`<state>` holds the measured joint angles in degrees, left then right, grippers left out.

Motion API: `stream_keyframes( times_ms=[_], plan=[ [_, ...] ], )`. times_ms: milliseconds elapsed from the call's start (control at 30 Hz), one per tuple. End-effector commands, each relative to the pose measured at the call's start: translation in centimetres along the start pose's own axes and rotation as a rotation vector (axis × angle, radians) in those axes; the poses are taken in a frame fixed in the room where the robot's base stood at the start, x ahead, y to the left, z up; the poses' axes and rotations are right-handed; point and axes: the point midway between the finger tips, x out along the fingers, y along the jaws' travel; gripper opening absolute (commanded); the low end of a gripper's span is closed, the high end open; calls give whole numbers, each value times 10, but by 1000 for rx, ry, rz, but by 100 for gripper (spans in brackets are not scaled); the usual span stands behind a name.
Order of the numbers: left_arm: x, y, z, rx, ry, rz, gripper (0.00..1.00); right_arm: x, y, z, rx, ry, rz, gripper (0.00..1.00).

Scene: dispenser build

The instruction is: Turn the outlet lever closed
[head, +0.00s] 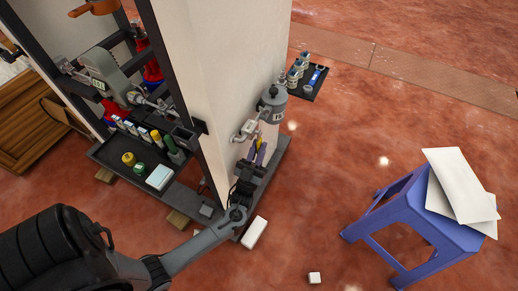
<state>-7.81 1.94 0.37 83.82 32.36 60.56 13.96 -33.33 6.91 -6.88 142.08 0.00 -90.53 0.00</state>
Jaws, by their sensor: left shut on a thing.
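A grey cylindrical dispenser (271,104) with a small white label is fixed to the white wall panel, with pale pipe fittings (246,129) beside and below it. Below these, a small lever with yellow and dark purple parts (260,147) shows just above my left gripper (254,163). My left arm reaches in from the lower left, and the gripper is shut on what looks like this lever. The fingers hide the grip itself, and the lever's exact angle is too small to tell. My right gripper is not in view.
A dark shelf (100,153) with bottles and boxes is left of the white panel (215,75). A small tray (318,85) with cans stands behind it. A blue stool (388,203) with white sheets is at right. White blocks (255,232) lie on the open red floor.

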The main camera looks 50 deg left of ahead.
Motion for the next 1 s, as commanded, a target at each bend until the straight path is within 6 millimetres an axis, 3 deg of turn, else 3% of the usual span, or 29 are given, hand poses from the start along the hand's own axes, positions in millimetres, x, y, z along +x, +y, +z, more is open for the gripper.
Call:
stream_keyframes(
  times_ms=[33, 167, 567, 767, 1000],
  plan=[
    [-1, 0, 1, 1, -2, 0, 20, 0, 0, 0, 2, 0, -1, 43],
    [-1, 0, 1, 1, -2, 0, 38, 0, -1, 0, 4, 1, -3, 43],
    [-6, 0, 0, 1, -3, -1, 38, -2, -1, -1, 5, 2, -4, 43],
    [-30, 0, 0, 0, -4, -2, 38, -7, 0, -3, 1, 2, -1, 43],
    [-73, 0, 0, 1, -4, -1, 38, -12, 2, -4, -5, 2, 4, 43]
  ],
)
